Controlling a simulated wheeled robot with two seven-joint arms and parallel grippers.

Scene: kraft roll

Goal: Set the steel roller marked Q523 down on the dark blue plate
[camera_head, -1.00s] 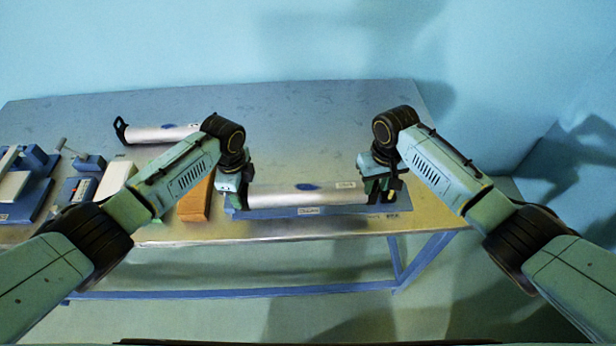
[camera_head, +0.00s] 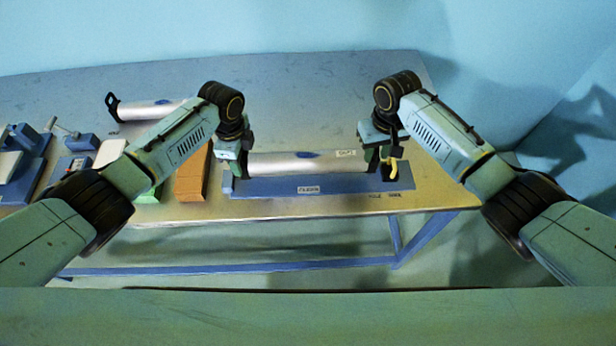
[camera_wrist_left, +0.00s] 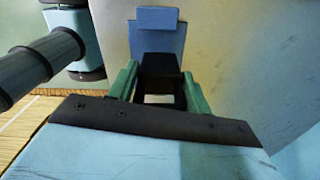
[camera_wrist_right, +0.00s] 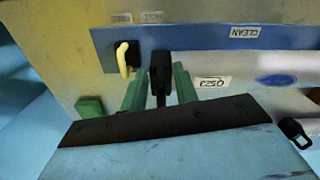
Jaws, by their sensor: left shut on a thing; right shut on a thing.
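The steel roller (camera_head: 275,163) lies level across the middle of the head view, with a blue oval and a small white tag. The tag reads Q523 upside down in the right wrist view, where the roller (camera_wrist_right: 240,72) also shows. My left gripper (camera_head: 246,166) is shut on its left end, and my right gripper (camera_head: 372,162) is shut on its right end. In the left wrist view a black end piece (camera_wrist_left: 160,75) sits between the fingers. The blue plate (camera_head: 335,186), labelled CLEAN, lies beneath and in front of the roller. I cannot tell whether they touch.
A yellow hook (camera_head: 392,170) stands by the plate's right end, close to my right gripper. A second roller (camera_head: 150,109) lies at the back left. An orange block (camera_head: 191,178) and blue fixtures (camera_head: 28,140) stand to the left. The table's back middle is clear.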

